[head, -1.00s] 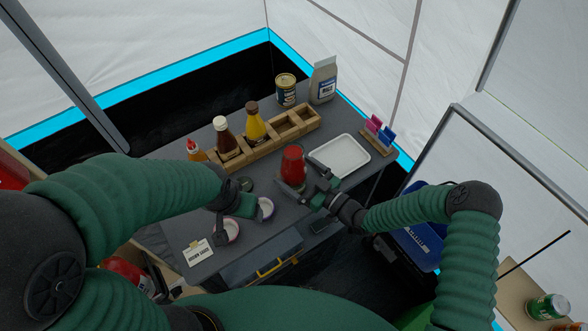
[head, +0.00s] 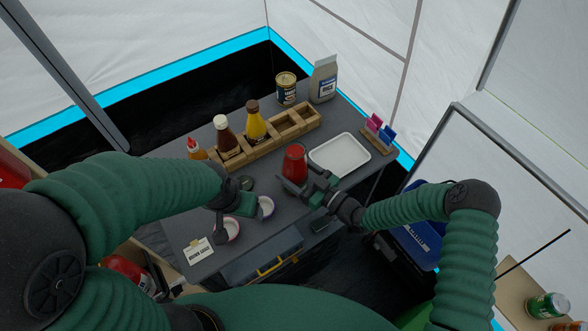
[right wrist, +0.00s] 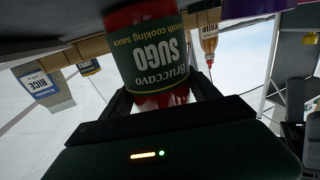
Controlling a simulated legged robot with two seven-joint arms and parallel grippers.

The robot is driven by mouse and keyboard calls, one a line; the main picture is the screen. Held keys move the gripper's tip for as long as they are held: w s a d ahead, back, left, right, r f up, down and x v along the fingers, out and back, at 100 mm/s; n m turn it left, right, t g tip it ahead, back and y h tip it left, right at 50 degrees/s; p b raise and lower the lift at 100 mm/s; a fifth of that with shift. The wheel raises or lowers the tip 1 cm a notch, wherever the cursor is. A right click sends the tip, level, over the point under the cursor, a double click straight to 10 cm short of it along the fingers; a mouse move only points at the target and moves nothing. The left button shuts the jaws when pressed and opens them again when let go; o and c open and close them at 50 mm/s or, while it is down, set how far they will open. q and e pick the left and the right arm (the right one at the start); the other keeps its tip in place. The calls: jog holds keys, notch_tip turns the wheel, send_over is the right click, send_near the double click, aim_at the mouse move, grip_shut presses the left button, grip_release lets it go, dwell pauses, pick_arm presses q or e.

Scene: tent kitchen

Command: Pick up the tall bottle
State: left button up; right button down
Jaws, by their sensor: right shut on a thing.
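A tall red sauce bottle (head: 294,160), labelled "SUGO", is upright at the middle of the dark table. My right gripper (head: 306,186) is shut on its lower part from the near right side. In the right wrist view the bottle (right wrist: 155,60) appears upside down between the two dark fingers. I cannot tell whether its base touches the table.
A wooden crate (head: 285,128) holds brown and yellow sauce bottles behind the red one. A white tray (head: 340,153) lies close on the right. A tin (head: 286,88) and a rice bag (head: 323,80) stand at the back.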

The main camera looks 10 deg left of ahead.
aim_at(294, 163)
jog(key=shift+w+a+r, duration=0.1)
jog(key=shift+r, duration=0.15)
notch_tip(294, 163, up, 3)
jog(key=shift+r, duration=0.1)
jog(key=s+d, duration=0.3)
jog(key=s, duration=0.4)
jog(key=s+d+r+b, duration=0.1)
jog(key=s+d, duration=0.1)
jog(key=s, duration=0.6)
jog(key=shift+d+r, duration=0.2)
jog(key=shift+d, duration=0.2)
jog(key=shift+d, duration=0.1)
dwell(0.3)
